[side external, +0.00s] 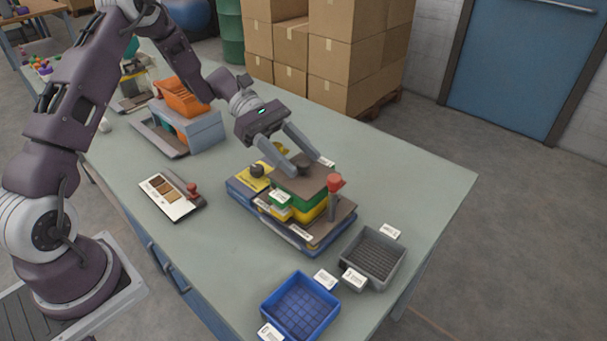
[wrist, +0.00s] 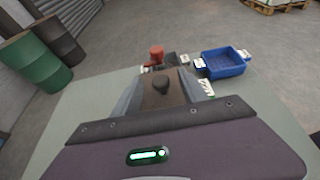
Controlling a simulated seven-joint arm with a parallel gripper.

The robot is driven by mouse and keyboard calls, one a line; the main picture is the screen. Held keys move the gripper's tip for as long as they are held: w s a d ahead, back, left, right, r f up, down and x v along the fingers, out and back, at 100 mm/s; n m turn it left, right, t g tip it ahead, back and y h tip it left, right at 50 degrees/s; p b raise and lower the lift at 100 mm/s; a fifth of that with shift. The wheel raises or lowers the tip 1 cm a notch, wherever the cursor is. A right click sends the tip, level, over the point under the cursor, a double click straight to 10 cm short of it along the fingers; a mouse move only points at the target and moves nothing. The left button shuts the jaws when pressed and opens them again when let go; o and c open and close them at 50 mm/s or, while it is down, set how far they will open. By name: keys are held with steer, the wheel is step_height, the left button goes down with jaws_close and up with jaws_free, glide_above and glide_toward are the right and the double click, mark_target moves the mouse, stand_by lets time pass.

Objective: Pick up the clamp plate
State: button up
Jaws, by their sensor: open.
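The brown plate with a black knob, which looks like the clamp plate (side external: 310,180), lies on top of a stack of green and yellow blocks in the fixture (side external: 245,191). It also shows in the wrist view (wrist: 160,101), with its knob (wrist: 161,86) between my fingers. My gripper (side external: 305,164) is open over the plate, with one finger on each side of the knob (side external: 303,169). I cannot tell whether the fingers touch the knob or plate. A red-topped post (side external: 334,184) stands at the plate's right edge.
A grey tray (side external: 372,258) and a blue tray (side external: 300,305) stand near the table's front edge, with white labels. A sample card (side external: 168,195) lies left of the fixture. A grey-blue box with orange parts (side external: 190,120) stands behind. The table's right side is clear.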

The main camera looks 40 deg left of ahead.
steer(key=shift+d+f, duration=0.1)
steer(key=shift+d, duration=0.1)
steer(key=shift+c, duration=0.4)
jaws_close()
